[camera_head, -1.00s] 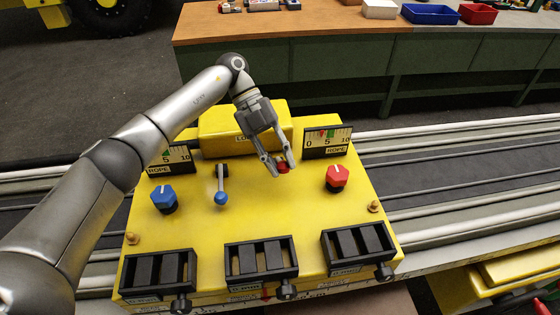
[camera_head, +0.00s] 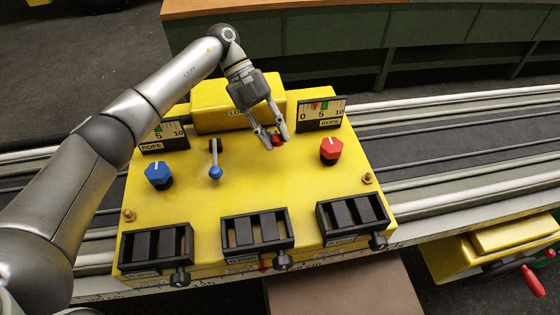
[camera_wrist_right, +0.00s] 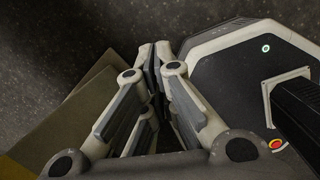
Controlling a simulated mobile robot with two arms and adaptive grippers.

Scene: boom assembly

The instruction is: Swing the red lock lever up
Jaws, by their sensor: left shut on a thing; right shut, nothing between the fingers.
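The red lock lever shows only as a red ball (camera_head: 277,140) on the yellow control box (camera_head: 250,190), below the raised yellow block at its back. My left gripper (camera_head: 276,143) reaches down from the back left and is shut on the red ball, one finger on each side. The lever's shaft is hidden, so I cannot tell its angle. My right gripper (camera_wrist_right: 155,60) shows in the right wrist view, shut and empty, over the floor away from the box.
A blue-tipped lever (camera_head: 215,171), a blue knob (camera_head: 159,174) and a red knob (camera_head: 330,150) stand on the box. Two gauges stand at its back, and black slotted frames (camera_head: 255,235) line its front. Another yellow unit with a red handle (camera_head: 534,281) is at lower right.

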